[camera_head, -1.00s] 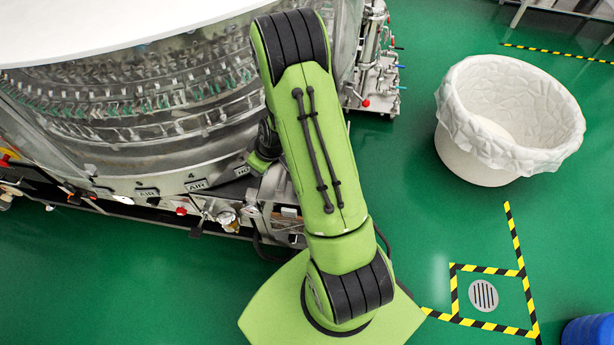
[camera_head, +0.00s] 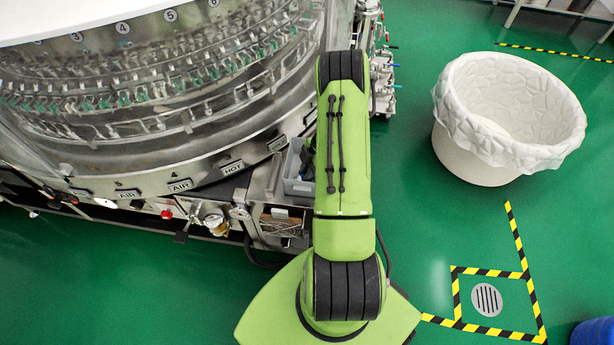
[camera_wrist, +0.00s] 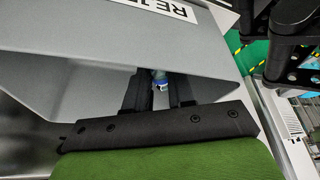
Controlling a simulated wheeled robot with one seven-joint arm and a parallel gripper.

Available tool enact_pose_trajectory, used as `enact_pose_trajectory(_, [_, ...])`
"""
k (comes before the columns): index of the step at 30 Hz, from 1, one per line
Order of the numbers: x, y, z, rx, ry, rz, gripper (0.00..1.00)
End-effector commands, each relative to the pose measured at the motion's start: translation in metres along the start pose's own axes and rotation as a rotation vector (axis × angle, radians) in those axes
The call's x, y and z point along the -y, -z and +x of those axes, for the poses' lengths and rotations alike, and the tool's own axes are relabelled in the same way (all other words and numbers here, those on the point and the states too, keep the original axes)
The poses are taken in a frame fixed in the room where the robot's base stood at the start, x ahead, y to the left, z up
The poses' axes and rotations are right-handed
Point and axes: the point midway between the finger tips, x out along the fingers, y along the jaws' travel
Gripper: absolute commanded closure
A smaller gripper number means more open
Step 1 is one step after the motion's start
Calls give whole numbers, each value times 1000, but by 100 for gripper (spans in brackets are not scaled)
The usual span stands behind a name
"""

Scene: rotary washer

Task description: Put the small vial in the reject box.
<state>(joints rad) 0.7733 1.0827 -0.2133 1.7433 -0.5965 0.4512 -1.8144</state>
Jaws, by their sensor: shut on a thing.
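My gripper (camera_wrist: 159,86) shows in the wrist view, its two black fingers shut on the small vial (camera_wrist: 160,82). Only a blue and whitish end of the vial shows between the fingers. The reject box (camera_wrist: 150,45) fills the upper left of the wrist view, with grey walls and a partly cut-off "REJE" label. The fingers are at its opening, between the walls; how deep the vial sits is unclear. In the head view a grey box (camera_head: 293,187) shows beside the washer, partly behind my arm.
The round metal rotary washer (camera_head: 150,180) fills the left of the head view, with gauges and valves along its base. A white lined bin (camera_head: 505,120) stands at the right. Green floor (camera_head: 420,220) is clear between my arm and the bin.

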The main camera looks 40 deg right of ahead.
Motion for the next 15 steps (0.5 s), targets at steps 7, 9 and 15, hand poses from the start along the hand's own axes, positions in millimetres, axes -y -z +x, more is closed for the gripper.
enact_pose_trajectory(7, [-1, -6, 13, 1, -2, 0, 100])
enact_pose_trajectory(9, [0, -6, 14, 1, -2, 0, 100])
enact_pose_trajectory(15, [0, -8, 20, 1, -1, 0, 100])
